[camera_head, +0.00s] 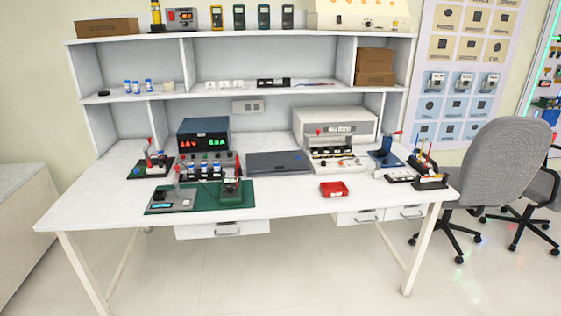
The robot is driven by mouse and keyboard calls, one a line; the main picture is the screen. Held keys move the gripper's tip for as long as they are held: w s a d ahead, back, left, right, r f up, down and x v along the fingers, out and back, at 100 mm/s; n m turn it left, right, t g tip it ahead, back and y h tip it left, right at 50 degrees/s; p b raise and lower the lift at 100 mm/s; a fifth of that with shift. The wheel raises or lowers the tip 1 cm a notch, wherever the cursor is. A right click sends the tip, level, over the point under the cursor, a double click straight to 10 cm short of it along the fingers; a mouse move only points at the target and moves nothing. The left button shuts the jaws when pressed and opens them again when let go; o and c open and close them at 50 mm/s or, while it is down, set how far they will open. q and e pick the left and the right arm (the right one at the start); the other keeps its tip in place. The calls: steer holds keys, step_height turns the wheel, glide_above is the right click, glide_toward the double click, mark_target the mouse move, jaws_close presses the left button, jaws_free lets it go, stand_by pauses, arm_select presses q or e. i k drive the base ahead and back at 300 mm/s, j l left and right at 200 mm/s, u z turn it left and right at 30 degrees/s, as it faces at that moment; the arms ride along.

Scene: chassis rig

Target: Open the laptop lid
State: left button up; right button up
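A flat dark grey laptop (280,163) lies on the white workbench (280,200), a little behind the middle of its top. Its lid looks closed, with a small blue mark near its right back corner. It sits between a blue power supply on the left and a beige bench instrument on the right. Neither of my grippers shows in the head view.
The blue power supply (203,137) and beige instrument (336,128) flank the laptop. A green mat (215,203) with devices and a red tray (334,189) are in front. Shelves (240,95) rise behind. A grey chair (487,170) stands right. Floor in front is clear.

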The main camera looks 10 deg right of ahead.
mark_target(272, 160)
steer(key=i+l, duration=0.4)
steer(key=i, duration=0.15)
steer(key=i+l, duration=0.35)
steer(key=i, duration=0.2)
